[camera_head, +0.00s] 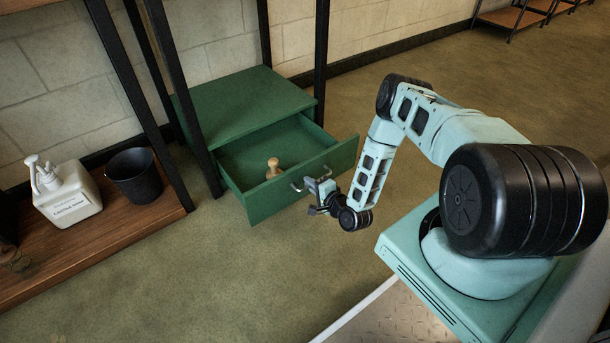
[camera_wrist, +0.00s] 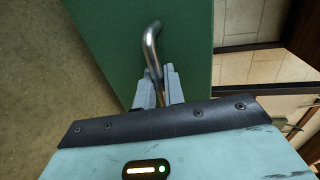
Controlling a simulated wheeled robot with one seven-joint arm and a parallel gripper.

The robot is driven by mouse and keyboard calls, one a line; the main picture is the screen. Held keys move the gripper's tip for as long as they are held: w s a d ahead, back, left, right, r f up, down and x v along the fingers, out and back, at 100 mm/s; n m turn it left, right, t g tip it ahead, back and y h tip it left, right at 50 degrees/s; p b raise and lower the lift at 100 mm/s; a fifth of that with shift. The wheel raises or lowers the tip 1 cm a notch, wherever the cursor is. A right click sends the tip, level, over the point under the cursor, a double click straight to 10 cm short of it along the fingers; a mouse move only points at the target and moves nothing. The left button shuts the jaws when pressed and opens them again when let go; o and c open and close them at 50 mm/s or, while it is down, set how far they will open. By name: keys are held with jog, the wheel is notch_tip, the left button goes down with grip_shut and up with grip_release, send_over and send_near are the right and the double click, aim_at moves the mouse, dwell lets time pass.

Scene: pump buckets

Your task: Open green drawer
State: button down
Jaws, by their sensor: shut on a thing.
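The green drawer (camera_head: 290,180) is pulled out of its green cabinet (camera_head: 240,101), and its inside shows from above. A small tan wooden peg-like object (camera_head: 273,168) stands inside it. The drawer front also shows in the wrist view (camera_wrist: 185,22). My gripper (camera_head: 313,187) is at the drawer front, on its outer side. In the wrist view its two fingers (camera_wrist: 159,88) are shut on the metal handle (camera_wrist: 150,45). The lower part of the handle is hidden between the fingers.
A wooden shelf (camera_head: 110,227) at the left holds a white pump bottle (camera_head: 68,195) and a dark bucket (camera_head: 135,178). Black rack posts (camera_head: 183,100) stand beside the cabinet. Open floor (camera_head: 240,275) lies in front of the drawer.

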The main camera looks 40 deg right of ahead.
jog(key=shift+s, duration=0.7)
jog(key=c, duration=1.6)
grip_release()
jog(key=shift+o, duration=0.2)
